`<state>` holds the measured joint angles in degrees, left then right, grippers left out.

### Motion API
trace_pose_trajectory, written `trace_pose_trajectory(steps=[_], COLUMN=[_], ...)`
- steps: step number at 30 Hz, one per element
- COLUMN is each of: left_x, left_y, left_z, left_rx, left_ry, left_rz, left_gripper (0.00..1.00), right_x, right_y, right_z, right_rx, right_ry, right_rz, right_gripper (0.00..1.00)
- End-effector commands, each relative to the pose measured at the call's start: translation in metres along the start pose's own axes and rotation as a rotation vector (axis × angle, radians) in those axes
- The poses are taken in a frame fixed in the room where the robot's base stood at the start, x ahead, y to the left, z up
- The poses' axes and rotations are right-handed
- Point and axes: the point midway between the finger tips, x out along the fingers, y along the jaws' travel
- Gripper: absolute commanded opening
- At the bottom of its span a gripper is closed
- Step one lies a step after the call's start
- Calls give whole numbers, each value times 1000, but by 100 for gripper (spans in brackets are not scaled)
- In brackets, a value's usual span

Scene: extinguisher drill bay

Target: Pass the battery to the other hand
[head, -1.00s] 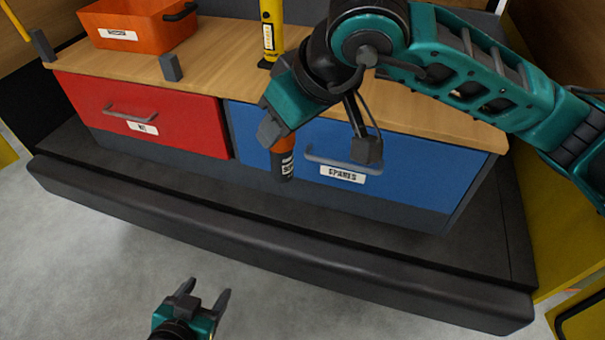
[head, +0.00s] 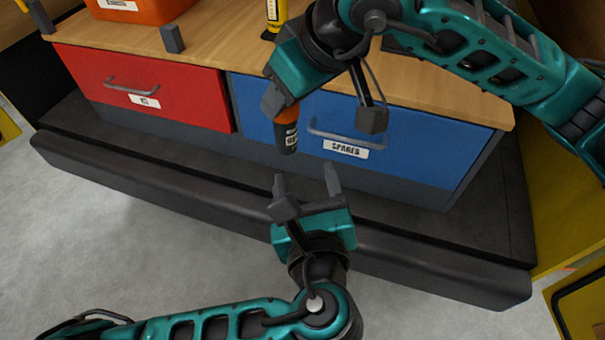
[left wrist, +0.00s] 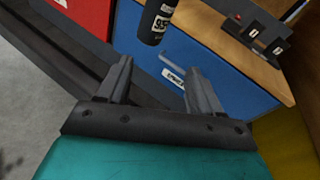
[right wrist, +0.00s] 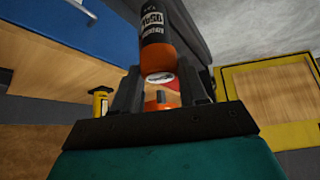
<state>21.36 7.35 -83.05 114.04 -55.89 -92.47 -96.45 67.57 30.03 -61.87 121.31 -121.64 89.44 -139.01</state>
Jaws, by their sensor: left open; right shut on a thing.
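The battery (head: 287,138) is a black and orange cylinder, hanging roughly upright in front of the blue drawer. My right gripper (head: 281,103) is shut on its upper end, and the lower black part sticks out below. In the right wrist view the battery (right wrist: 156,42) shows between the fingers, with a white label. My left gripper (head: 305,177) is open and empty, below and slightly right of the battery, fingers pointing up toward it. In the left wrist view the battery's black end (left wrist: 155,24) is beyond the open fingertips, apart from them.
Behind are a red drawer (head: 180,93) and a blue drawer labelled SPARES (head: 400,160), under a wooden top (head: 225,50). A yellow cylinder (head: 276,14) and an orange bin (head: 165,9) stand on top. A dark ledge (head: 190,190) runs below the drawers.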

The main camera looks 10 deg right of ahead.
Motion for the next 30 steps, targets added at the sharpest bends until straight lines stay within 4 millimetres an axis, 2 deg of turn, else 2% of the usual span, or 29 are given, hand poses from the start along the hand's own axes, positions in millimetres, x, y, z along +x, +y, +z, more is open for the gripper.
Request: trace_pose_trajectory(steps=[1, 3, 7, 11, 14, 24, 30], left_x=[-7, -16, -25, -20, -7, 56, 81], left_y=[-2, -2, -1, 0, 1, 3, 4], left_z=[12, 24, 35, 40, 43, 56, 60], left_rx=[56, 117, 179, 198, 198, 198, 196], left_ry=[-61, -122, -187, -206, -207, -205, -202], left_rz=[7, 24, 48, 57, 58, 58, 57], left_gripper=[65, 65, 65, 65, 65, 65, 65], right_x=[0, 0, 0, 0, 0, 0, 0], right_y=[0, 0, 0, 0, 0, 0, 0], right_z=[0, 0, 0, 0, 0, 0, 0], right_rx=[0, 0, 0, 0, 0, 0, 0], right_ry=[1, 1, 1, 1, 1, 1, 1], right_rz=[0, 0, 0, 0, 0, 0, 0], right_gripper=[0, 0, 0, 0, 0, 0, 0])
